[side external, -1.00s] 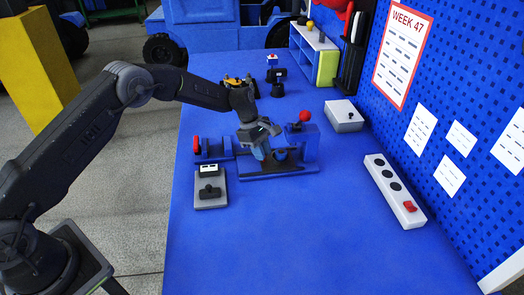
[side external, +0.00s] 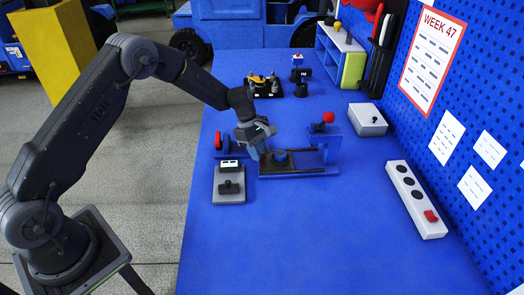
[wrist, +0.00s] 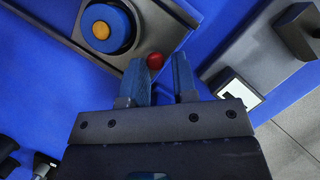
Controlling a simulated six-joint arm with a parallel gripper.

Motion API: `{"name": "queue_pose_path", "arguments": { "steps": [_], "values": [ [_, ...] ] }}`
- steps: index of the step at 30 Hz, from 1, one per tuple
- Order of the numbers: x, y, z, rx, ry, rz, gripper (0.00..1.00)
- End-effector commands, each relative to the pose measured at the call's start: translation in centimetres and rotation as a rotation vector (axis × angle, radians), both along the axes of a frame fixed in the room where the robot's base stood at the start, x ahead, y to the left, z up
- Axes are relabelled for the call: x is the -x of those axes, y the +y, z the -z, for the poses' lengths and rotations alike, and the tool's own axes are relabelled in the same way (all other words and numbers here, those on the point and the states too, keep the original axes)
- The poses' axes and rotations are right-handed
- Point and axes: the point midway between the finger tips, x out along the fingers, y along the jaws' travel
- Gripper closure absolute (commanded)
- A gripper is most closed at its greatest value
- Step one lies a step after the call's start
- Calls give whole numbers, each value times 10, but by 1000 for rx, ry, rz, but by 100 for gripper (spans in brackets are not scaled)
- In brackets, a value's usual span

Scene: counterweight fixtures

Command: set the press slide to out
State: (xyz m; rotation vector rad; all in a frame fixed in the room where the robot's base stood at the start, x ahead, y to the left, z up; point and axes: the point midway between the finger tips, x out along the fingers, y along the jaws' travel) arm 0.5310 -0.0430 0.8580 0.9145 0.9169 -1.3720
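The press slide is a dark rail base (side external: 305,172) with a round blue carriage (side external: 282,158) near its left end. My gripper (side external: 259,155) is low over the rail's left end, beside the carriage. In the wrist view the round blue part with an orange centre (wrist: 102,29) lies ahead. A small red knob (wrist: 155,60) sits at my fingertips, nearer the left finger. My fingers are apart with a visible gap; contact with the knob is unclear.
A grey box with a small display (side external: 230,183) stands just left of the rail. A white box (side external: 367,119) and a power strip (side external: 417,200) lie to the right. The front table is clear.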

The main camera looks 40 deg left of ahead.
Motion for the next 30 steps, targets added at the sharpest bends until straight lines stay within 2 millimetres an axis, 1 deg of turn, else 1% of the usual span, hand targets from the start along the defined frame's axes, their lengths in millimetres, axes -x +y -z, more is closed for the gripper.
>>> {"name": "queue_pose_path", "arguments": {
  "steps": [7,11,14,17,24,27,30],
  "values": [
    [0,-1,1,0,0,-1,71],
    [-1,1,-4,0,-3,-1,71],
    [-1,6,-16,0,-5,-2,71],
    [-2,14,-34,0,-6,-4,71],
    [-1,35,-85,-1,-5,-2,71],
    [-1,42,-101,-1,-3,-3,71],
    [-1,48,-114,-1,-1,-2,71]
  ]
}}
